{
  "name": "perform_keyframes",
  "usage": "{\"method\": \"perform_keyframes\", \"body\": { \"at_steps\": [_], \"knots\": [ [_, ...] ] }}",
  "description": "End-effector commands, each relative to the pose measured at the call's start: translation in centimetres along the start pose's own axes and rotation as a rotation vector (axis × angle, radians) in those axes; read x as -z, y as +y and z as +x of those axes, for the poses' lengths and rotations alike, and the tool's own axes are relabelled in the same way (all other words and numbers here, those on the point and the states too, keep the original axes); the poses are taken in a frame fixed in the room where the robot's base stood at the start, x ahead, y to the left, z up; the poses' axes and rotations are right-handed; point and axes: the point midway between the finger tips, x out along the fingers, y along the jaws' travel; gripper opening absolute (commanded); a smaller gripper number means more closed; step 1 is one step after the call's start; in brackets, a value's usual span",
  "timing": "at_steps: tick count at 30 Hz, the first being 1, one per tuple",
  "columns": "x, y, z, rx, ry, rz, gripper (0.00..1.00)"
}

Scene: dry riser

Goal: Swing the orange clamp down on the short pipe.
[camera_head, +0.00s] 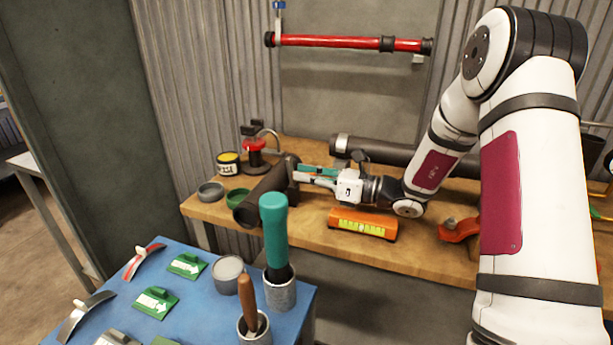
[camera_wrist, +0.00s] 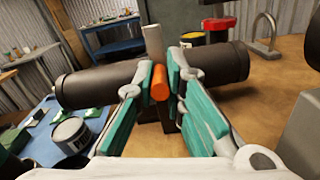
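The short pipe (camera_head: 264,194) is dark and lies across the workbench's left part; it spans the wrist view (camera_wrist: 95,86) behind my fingers. The orange clamp shows only as a small orange rounded piece (camera_wrist: 160,82) between my fingertips, in front of the pipe. My gripper (camera_head: 300,174) reaches to the pipe from the right. Its teal-padded fingers (camera_wrist: 160,80) are drawn in close on both sides of the orange piece and look shut on it.
An orange level (camera_head: 362,224) lies on the wooden workbench (camera_head: 300,236) in front of my gripper. A longer dark pipe (camera_head: 400,154) lies behind it. A blue table (camera_head: 205,300) is nearer.

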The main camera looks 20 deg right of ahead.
Motion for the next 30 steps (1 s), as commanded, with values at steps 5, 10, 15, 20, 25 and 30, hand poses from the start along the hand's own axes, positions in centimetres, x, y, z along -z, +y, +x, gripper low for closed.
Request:
{"method": "perform_keyframes", "body": {
  "at_steps": [5,10,15,20,25,30],
  "knots": [
    [-0.1,0.0,0.0,0.001,0.004,-0.001,0.00],
    [-0.3,0.1,0.1,0.007,0.038,-0.003,0.00],
    [-0.9,0.4,0.3,0.023,0.122,-0.009,0.00],
    [-1.4,0.5,0.7,0.047,0.245,-0.014,0.00],
    [-1.8,0.6,1.2,0.076,0.392,-0.020,0.00],
    [-1.9,0.6,1.8,0.103,0.531,-0.025,0.00]
  ]
}}
